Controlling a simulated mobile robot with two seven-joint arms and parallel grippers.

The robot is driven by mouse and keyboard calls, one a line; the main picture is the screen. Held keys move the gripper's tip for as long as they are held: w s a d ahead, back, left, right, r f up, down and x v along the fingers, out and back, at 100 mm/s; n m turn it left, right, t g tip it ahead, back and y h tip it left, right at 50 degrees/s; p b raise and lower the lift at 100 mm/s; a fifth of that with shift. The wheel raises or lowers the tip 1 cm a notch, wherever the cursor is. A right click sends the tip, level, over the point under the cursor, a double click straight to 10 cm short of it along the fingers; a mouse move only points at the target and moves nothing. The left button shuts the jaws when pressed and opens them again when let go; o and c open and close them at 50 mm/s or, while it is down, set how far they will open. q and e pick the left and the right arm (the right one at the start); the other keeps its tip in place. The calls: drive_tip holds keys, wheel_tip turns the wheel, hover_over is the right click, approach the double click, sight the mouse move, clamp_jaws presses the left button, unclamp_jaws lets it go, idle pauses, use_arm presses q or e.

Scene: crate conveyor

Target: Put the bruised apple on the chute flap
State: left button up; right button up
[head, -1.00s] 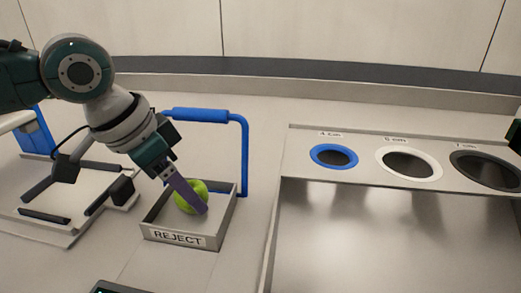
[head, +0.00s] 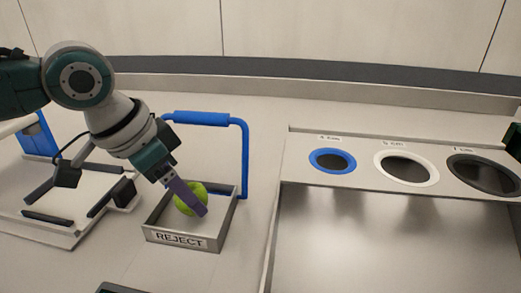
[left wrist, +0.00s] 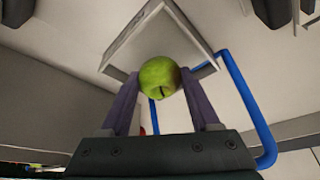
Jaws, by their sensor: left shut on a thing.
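A green apple (head: 190,199) is at the shallow grey tray marked REJECT (head: 180,240), inside its rim in the head view. My left gripper (head: 197,207) reaches down over the tray with its purple fingers shut on the apple. In the left wrist view the apple (left wrist: 160,74) sits between the two fingertips, with a small dark mark on its lower side. The tray also shows there (left wrist: 128,42). I cannot tell whether the apple touches the tray floor. Nothing in view is labelled as a chute flap. My right gripper is not in view.
A blue bar handle (head: 203,118) stands behind and right of the tray. A pale platform with dark pads (head: 75,190) is at the left. A metal panel with blue (head: 320,153), white (head: 378,165) and black (head: 455,170) ringed holes is at the right.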

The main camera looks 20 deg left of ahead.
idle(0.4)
use_arm(q)
drive_tip(key=o, duration=1.4)
drive_tip(key=shift+o, duration=0.2)
wheel_tip(320, 180, up, 7)
drive_tip(key=p, duration=0.8)
drive_tip(key=shift+p, duration=0.3)
